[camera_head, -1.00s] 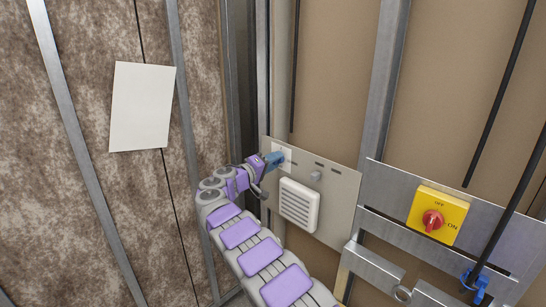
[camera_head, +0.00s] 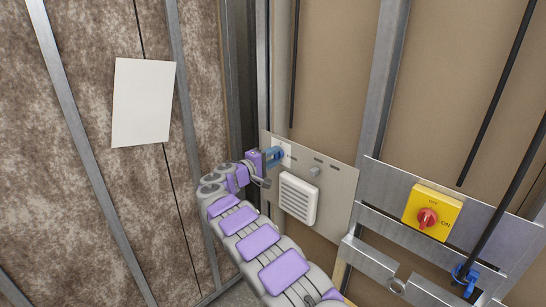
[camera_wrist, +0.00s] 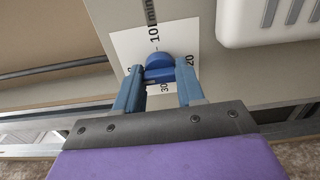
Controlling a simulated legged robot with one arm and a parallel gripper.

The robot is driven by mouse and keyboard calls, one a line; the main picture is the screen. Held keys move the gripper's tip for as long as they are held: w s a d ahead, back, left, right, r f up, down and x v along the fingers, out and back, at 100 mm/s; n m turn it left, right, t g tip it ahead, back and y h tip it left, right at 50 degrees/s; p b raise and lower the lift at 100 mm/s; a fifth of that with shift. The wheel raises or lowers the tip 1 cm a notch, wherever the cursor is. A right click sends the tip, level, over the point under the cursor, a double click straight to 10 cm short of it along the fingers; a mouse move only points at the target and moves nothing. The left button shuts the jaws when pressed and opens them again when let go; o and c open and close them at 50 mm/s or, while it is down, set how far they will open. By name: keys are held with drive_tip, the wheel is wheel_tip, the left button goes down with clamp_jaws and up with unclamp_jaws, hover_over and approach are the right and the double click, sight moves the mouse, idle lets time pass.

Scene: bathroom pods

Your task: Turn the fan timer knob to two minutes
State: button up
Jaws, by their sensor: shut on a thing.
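The fan timer knob (camera_wrist: 159,62) is a round blue knob on a white dial card (camera_wrist: 185,28) with printed numbers; 10, 20, 30 and part of "min" are readable in the wrist view. My gripper (camera_wrist: 160,80) is shut on the knob, a blue finger on each side of it. The fingers hide part of the dial, and I cannot read the exact setting. In the head view my gripper (camera_head: 274,155) reaches the white dial card (camera_head: 287,149) at the upper left of a grey metal panel (camera_head: 342,185).
A white vent grille (camera_head: 297,199) sits just below right of the dial; it also shows in the wrist view (camera_wrist: 262,20). A small grey knob (camera_head: 315,171) is above it. A yellow switch with a red knob (camera_head: 427,218) is farther right. Metal studs flank the panel.

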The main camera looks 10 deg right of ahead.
drive_tip(key=shift+f, duration=0.1)
drive_tip(key=o, duration=0.6)
drive_tip(key=shift+o, duration=0.9)
drive_tip(key=shift+w+a+f, duration=0.1)
drive_tip(key=shift+w, duration=0.1)
drive_tip(key=shift+o, duration=1.3)
drive_tip(key=shift+s, duration=0.1)
drive_tip(key=v, duration=1.7)
drive_tip(key=shift+a, duration=0.2)
